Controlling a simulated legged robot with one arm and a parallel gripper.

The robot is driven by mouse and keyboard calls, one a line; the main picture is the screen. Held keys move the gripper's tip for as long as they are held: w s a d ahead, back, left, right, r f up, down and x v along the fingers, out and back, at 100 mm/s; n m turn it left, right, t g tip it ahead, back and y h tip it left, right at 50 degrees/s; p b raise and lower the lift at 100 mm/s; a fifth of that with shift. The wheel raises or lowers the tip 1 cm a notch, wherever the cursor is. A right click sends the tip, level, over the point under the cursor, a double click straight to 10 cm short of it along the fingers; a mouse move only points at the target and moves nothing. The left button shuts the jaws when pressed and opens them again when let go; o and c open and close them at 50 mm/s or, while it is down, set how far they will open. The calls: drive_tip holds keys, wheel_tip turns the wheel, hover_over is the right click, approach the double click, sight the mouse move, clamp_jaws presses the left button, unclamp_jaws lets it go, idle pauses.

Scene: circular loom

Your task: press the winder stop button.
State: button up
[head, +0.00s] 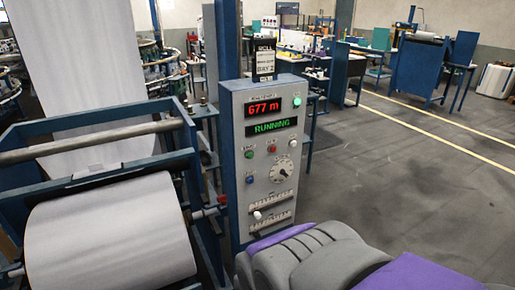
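The control panel (244,179) is a grey upright box on a blue post beside the fabric roll. Its display (272,107) reads 677 m in red, and a green line reads RUNNING. Below, a row holds a green button (250,154), a red button (272,149) and a white button (293,143). Their labels are too small to read, so I cannot confirm which is the winder stop. A purple and grey part of mine fills the lower middle, in front of the panel's foot. I cannot make out fingertips there, or whether my gripper is open. Nothing visibly touches the buttons.
A round dial (282,173), slider slots and a lit green button (297,101) share the panel. A white fabric roll (110,240) sits in a blue frame at left. Grey floor (400,160) with yellow lines is open at right. Blue benches stand behind.

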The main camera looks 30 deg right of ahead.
clamp_jaws()
idle(0.3)
idle(1.4)
